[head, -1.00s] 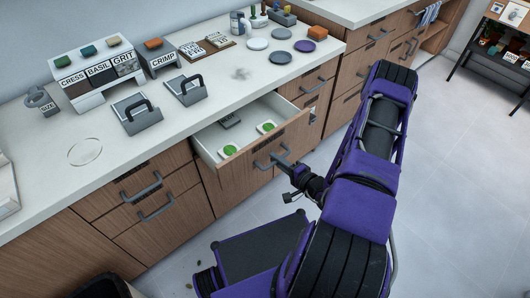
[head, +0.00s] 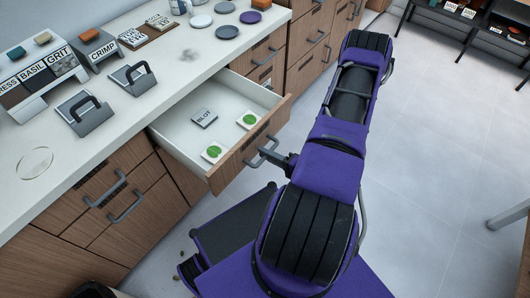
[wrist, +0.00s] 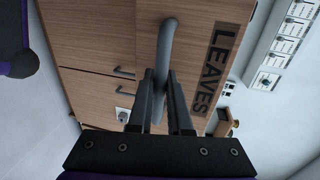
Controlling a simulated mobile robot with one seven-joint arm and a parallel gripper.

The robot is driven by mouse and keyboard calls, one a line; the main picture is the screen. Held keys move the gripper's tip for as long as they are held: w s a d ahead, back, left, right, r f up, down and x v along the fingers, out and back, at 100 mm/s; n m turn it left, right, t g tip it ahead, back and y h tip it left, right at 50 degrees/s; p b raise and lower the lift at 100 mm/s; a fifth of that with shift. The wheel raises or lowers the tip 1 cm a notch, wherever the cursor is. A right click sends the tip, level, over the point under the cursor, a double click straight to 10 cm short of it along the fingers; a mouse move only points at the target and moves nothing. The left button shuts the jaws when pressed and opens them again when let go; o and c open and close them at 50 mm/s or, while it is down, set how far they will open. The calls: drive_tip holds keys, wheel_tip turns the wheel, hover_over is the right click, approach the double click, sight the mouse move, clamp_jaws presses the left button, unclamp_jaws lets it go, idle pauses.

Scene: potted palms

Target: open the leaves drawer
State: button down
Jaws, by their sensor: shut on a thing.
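The leaves drawer (head: 262,140) is pulled well out from under the counter; its wooden front carries the label LEAVES (wrist: 214,70), read in the wrist view. Inside lie a grey block marked BLOT (head: 204,118) and two white cards with green leaf pictures, one (head: 214,153) near the front corner and one (head: 248,120) by the front's far end. My gripper (wrist: 164,88) is shut on the drawer's grey bar handle (wrist: 166,45), with one finger on each side of it. In the head view my arm hides part of the gripper.
The white counter (head: 120,115) holds labelled bins (head: 40,72), two grey handled blocks (head: 135,78) and several round discs (head: 227,32) at the back. Other closed drawers stand on both sides. Open grey floor (head: 440,150) lies to the right.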

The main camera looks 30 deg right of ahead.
drive_tip(key=c, duration=0.9)
unclamp_jaws()
drive_tip(key=shift+o, duration=0.2)
drive_tip(key=v, duration=1.7)
drive_tip(key=shift+s, duration=0.2)
